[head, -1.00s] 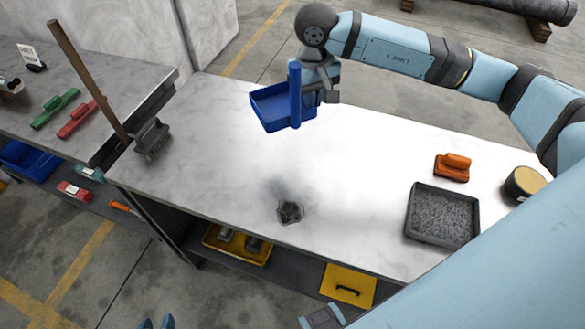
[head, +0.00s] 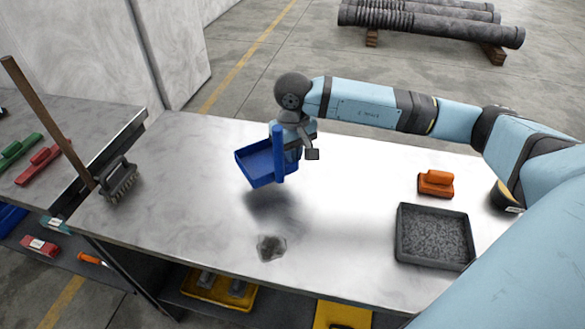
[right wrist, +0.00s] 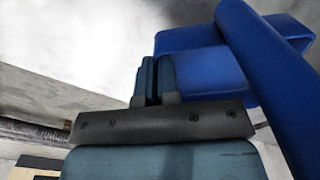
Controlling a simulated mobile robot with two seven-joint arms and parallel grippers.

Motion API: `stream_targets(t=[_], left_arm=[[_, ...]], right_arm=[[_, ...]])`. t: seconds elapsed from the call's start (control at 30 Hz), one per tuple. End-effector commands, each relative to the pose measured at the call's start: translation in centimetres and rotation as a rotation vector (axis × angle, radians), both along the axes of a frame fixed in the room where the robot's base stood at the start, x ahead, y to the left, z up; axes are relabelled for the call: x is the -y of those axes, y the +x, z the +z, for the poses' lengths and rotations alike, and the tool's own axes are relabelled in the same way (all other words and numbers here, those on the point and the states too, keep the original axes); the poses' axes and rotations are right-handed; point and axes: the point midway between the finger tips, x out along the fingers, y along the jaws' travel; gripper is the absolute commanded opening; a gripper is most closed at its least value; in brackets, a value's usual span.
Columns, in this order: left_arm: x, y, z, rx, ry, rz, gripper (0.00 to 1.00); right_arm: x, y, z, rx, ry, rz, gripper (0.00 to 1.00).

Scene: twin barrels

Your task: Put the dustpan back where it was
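The blue dustpan (head: 262,163) hangs in the air over the white table (head: 340,190), with its shadow on the tabletop below. Its thick blue handle stands up on the right side. My right gripper (head: 297,140) holds it from behind and the right. In the right wrist view the two fingers (right wrist: 155,80) are close together at the dustpan (right wrist: 205,62). The dustpan hides the exact grip point. My left gripper is not in view.
A grey debris patch (head: 271,247) lies on the table in front of the dustpan. A black tray (head: 435,237) of grey grit and an orange brush (head: 436,184) stand to the right. The table's middle is clear.

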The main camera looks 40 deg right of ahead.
Motion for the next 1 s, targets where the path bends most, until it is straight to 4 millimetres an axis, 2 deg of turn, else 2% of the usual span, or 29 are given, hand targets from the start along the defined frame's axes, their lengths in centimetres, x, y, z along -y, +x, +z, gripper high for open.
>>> stream_targets(t=[0.23, 0.47, 0.83, 0.97, 1.0], left_arm=[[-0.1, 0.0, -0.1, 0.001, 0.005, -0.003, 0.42], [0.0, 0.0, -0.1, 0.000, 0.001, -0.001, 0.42], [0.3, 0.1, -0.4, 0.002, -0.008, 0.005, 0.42], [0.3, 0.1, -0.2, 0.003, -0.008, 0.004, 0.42], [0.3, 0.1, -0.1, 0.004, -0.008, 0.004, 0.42]], right_arm=[[0.0, 0.0, -1.9, 0.000, 0.001, 0.000, 0.00], [-0.1, 0.0, -5.2, -0.001, 0.002, -0.001, 0.00], [0.0, 0.0, -5.8, 0.002, 0.001, 0.000, 0.00], [0.0, 0.0, -5.7, 0.001, 0.001, 0.000, 0.28], [0.0, 0.0, -5.7, 0.001, 0.001, 0.000, 0.28]])
